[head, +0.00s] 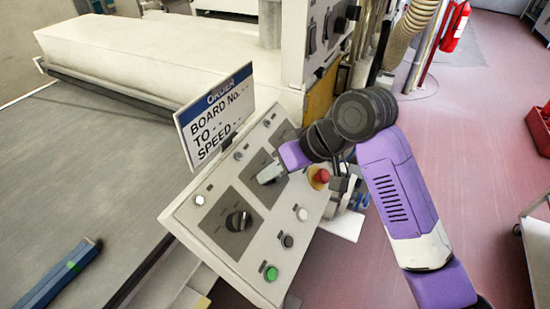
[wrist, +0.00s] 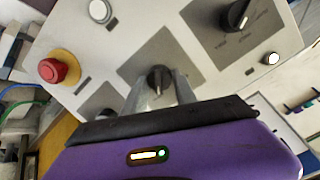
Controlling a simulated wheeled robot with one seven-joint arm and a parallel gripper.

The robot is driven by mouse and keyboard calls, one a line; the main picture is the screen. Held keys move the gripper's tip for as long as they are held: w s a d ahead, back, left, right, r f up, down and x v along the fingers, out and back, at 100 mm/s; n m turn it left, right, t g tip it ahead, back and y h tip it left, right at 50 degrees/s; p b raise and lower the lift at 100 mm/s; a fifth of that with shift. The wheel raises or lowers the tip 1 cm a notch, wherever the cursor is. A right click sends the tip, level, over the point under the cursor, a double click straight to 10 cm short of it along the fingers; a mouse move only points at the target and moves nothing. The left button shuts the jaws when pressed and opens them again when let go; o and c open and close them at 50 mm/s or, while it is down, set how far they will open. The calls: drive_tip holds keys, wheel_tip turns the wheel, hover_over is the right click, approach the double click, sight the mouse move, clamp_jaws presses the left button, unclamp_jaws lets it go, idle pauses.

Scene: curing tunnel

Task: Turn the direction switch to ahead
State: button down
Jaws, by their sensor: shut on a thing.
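A sloping control panel (head: 190,212) carries rotary switches on dark grey plates. My gripper (head: 270,175) is at the middle plate, and in the wrist view its two fingers (wrist: 161,92) stand on either side of a small black switch knob (wrist: 158,78). The gripper is shut on this knob. The fingers hide the knob in the head view. I cannot read its label or tell which position it points to. A larger black knob (head: 238,220) sits on the nearer plate, and it also shows in the wrist view (wrist: 238,15).
A red emergency stop button (head: 319,177) on a yellow base is close to my gripper; it also shows in the wrist view (wrist: 53,71). A green button (head: 271,273) is at the panel's near end. An order sign (head: 215,115) stands behind the panel.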

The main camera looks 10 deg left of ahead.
drive_tip(key=shift+m+p, duration=0.5)
drive_tip(key=shift+p, duration=0.2)
drive_tip(key=shift+f, duration=0.1)
drive_tip(key=shift+d, duration=0.1)
drive_tip(key=c, duration=1)
unclamp_jaws()
drive_tip(key=b+v, duration=0.1)
drive_tip(key=v, duration=0.7)
drive_tip(key=shift+w, duration=0.15)
